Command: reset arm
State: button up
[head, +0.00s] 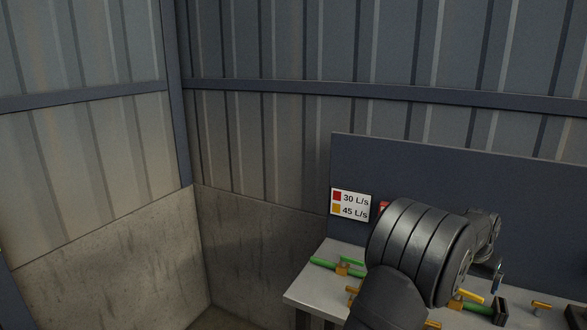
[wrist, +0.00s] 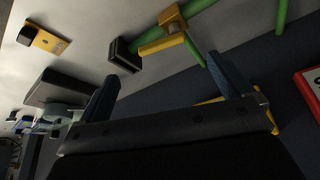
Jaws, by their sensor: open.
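My gripper (wrist: 164,68) shows in the wrist view with its two blue fingers wide apart and nothing between them. In the head view my arm reaches over the bench (head: 305,290) at the lower right and mostly hides the gripper. Beyond the fingers in the wrist view are a green rod (wrist: 204,6) with a brass block (wrist: 172,18) and a yellow bar (wrist: 163,44) with a black end block (wrist: 123,55). The fingers appear apart from these.
A dark blue panel (head: 480,170) stands behind the bench, with a sign (head: 350,205) reading 30 L/s and 45 L/s. A green rod (head: 322,263) lies at the bench's left. A yellow plate (wrist: 47,40) with a black knob is upper left in the wrist view.

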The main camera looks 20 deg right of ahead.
jog(key=v, duration=0.9)
jog(key=w+d+f+n+t+y, duration=0.1)
jog(key=d+f+n+y, duration=0.2)
jog(key=f+n, duration=0.6)
jog(key=shift+d+n, duration=0.4)
jog(key=shift+d, duration=0.55)
jog(key=shift+w, duration=0.1)
